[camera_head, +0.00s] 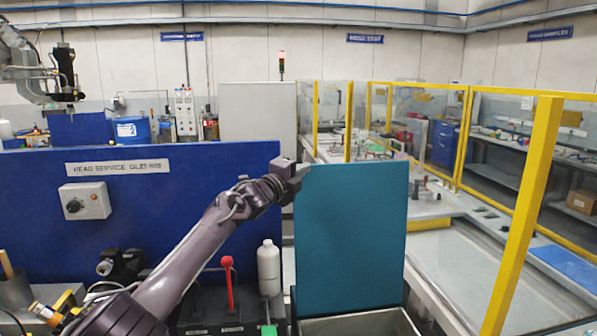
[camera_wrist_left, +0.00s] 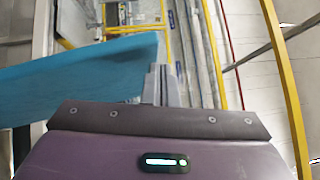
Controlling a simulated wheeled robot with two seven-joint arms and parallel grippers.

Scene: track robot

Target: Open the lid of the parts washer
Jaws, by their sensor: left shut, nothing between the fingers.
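The teal lid (camera_head: 350,235) of the parts washer stands up steeply, raised at the back of the washer's grey basin (camera_head: 362,324). Only the basin's upper part shows at the bottom of the head view. My left gripper (camera_head: 301,172) is shut and empty at the lid's upper left corner. I cannot tell whether it touches the lid. In the left wrist view the shut fingers (camera_wrist_left: 160,86) are beside the edge of the lid (camera_wrist_left: 80,80), which fills the left side. My right gripper is not in view.
A blue panel (camera_head: 180,230) with a grey switch box (camera_head: 85,201) stands left of the washer. A white bottle (camera_head: 268,268) and a red-handled lever (camera_head: 228,285) are close to the lid's left. Yellow-framed clear guards (camera_head: 525,210) and a pale bench (camera_head: 470,255) are at right.

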